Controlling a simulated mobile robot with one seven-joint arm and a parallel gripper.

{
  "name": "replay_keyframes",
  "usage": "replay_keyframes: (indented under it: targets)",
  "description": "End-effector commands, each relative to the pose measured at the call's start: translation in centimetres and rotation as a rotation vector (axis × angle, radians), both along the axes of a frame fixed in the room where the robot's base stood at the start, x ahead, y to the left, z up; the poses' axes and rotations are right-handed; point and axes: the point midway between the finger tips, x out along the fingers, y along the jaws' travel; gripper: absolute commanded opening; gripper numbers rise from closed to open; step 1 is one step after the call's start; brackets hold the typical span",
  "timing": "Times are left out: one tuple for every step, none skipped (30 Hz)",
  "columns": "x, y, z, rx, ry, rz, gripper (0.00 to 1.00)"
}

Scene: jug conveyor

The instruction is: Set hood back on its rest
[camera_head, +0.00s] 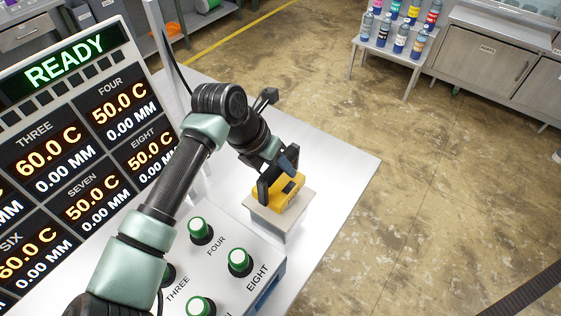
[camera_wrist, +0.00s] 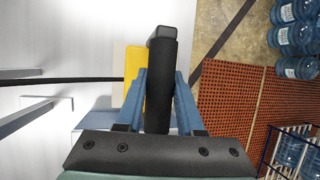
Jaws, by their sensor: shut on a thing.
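The hood (camera_head: 290,197) is a yellow block with black uprights and a dark bar. In the head view it sits at or just above the top of a pale grey box (camera_head: 272,222), which looks like its rest; I cannot tell if they touch. My gripper (camera_head: 281,162) comes down from the upper left and meets the hood's top. In the wrist view, the blue fingers of my gripper (camera_wrist: 160,82) are shut on the hood's black bar (camera_wrist: 161,70), with a strip of its yellow body beside it. The hood's underside is hidden.
A control panel (camera_head: 228,242) with green knobs stands close to the box's left. A display (camera_head: 75,125) reading READY rises at the left. The white table (camera_head: 340,165) is clear to the right, with its edge nearby. A bottle stand (camera_head: 392,62) stands farther back.

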Motion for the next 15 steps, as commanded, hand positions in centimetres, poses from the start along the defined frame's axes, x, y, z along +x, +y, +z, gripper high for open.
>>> replay_keyframes:
  targets:
    - [0.07,0.0,0.15,-0.001,-0.003,0.0,0.0]
    - [0.08,0.0,0.15,-0.001,-0.003,0.0,0.0]
    - [0.07,0.0,0.15,-0.001,-0.003,0.0,0.0]
    - [0.07,0.0,0.11,-0.001,-0.003,0.0,0.0]
    - [0.06,0.0,0.02,-0.001,-0.003,0.0,0.0]
    - [0.06,0.0,-0.14,-0.001,-0.003,0.0,0.0]
    - [0.06,0.0,-0.25,-0.001,-0.002,-0.001,0.0]
    - [0.0,0.0,-0.23,0.0,0.0,0.0,0.42]
    - [0.0,0.0,-0.21,0.0,0.0,0.0,0.49]
    - [0.0,0.0,-0.21,0.0,0.0,0.0,0.55]
    - [0.0,0.0,-0.21,0.0,0.0,0.0,0.6]
    - [0.0,0.0,-0.21,0.0,0.0,0.0,0.67]
    - [0.0,0.0,-0.2,0.0,0.0,0.0,0.67]
    - [0.0,0.0,-0.2,0.0,0.0,0.0,0.67]
    - [0.01,0.0,-0.2,0.0,0.0,0.0,0.67]
